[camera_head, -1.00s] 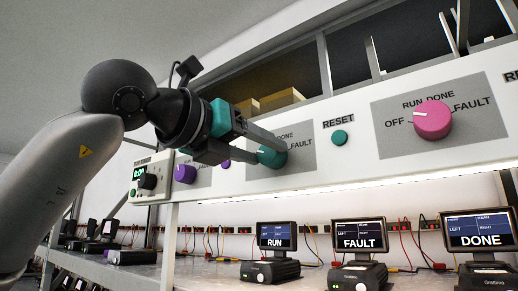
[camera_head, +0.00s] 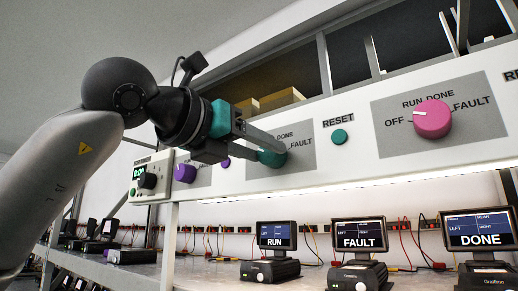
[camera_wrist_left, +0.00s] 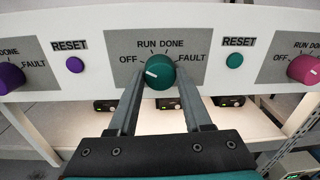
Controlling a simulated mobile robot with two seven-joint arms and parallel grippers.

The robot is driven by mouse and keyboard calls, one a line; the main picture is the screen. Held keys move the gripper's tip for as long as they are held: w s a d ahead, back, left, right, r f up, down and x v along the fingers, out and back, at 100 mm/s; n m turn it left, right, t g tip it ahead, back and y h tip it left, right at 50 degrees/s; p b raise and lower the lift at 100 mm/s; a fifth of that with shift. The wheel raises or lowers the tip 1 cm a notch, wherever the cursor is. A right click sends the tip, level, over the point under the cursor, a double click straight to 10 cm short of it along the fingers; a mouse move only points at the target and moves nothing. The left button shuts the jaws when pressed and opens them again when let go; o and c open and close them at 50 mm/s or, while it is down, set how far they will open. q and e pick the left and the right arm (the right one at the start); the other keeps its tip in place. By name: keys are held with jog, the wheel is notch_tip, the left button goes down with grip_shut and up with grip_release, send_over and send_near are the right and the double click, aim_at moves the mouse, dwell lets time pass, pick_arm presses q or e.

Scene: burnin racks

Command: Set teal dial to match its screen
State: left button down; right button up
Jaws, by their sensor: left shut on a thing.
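The teal dial (camera_head: 270,158) is on the white panel's grey plate, among the labels OFF, RUN, DONE and FAULT. In the left wrist view the teal dial (camera_wrist_left: 161,72) has a white mark pointing left, nearest OFF. My left gripper (camera_head: 258,152) is shut on the dial, with a finger on each side of it in the wrist view (camera_wrist_left: 162,85). In the head view the gripper hides part of the dial and its labels. Below stand a RUN screen (camera_head: 276,236), a FAULT screen (camera_head: 359,233) and a DONE screen (camera_head: 478,229). My right gripper is not in view.
A pink dial (camera_head: 432,119) and a teal reset button (camera_head: 339,137) are right of the teal dial. A purple dial (camera_head: 185,173) and a purple button (camera_head: 225,163) are left. A shelf (camera_head: 210,268) with devices and wires runs below the panel.

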pick_arm(q)
jog(key=m, duration=1)
jog(key=shift+m+p, duration=0.3)
jog(key=shift+m, duration=0.1)
jog(key=shift+d, duration=0.1)
dwell(0.3)
jog(key=shift+c, duration=1.7)
grip_release()
jog(key=shift+s, duration=0.15)
jog(key=shift+s+a, duration=0.25)
jog(key=shift+a, duration=0.05)
jog(key=b+v, duration=0.4)
jog(key=v, duration=1)
jog(key=shift+s+r, duration=0.2)
jog(key=shift+r, duration=0.1)
